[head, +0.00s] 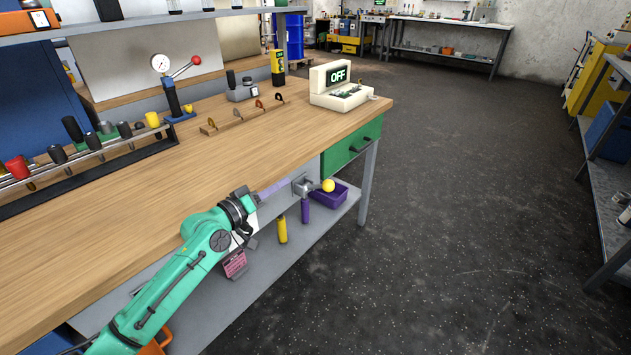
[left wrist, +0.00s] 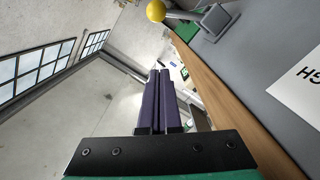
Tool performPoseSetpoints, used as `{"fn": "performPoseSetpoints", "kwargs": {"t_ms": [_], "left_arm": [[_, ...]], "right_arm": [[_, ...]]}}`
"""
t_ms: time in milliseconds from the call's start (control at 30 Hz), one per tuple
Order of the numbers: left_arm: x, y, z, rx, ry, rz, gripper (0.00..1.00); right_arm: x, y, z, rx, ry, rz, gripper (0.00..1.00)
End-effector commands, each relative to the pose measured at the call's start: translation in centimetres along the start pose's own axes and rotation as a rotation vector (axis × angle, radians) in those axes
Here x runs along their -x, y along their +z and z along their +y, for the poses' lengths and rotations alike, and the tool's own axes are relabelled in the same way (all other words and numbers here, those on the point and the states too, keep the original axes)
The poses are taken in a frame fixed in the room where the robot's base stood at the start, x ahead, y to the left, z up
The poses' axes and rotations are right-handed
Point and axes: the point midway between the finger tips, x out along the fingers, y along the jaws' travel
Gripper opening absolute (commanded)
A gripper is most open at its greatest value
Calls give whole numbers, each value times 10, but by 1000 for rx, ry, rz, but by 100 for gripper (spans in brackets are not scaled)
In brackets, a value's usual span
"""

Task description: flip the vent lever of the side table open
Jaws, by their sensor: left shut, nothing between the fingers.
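The vent lever (head: 328,185) has a yellow ball knob and sticks out to the right from a grey mount (head: 303,187) on the front of the workbench, below the wooden top. In the left wrist view the yellow knob (left wrist: 156,10) is at the top edge, with the grey lever mount (left wrist: 216,20) to its right. My left gripper (head: 284,184) is in front of the bench edge, just left of the mount. Its purple fingers (left wrist: 160,74) are shut and empty in the left wrist view, apart from the knob. My right gripper is not in view.
The wooden bench top (head: 150,215) lies beside my left arm. A green drawer (head: 350,148) is above and right of the lever. A purple bin (head: 338,198) and a yellow-handled tool (head: 282,230) are below. The dark floor (head: 460,230) to the right is clear.

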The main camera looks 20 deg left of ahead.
Motion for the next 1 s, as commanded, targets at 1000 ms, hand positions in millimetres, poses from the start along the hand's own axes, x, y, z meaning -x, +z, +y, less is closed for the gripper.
{"fn": "performPoseSetpoints", "kwargs": {"t_ms": [1000], "left_arm": [[-109, 40, -1, -2, -1, 0, 0]], "right_arm": [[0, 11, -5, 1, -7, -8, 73]]}}
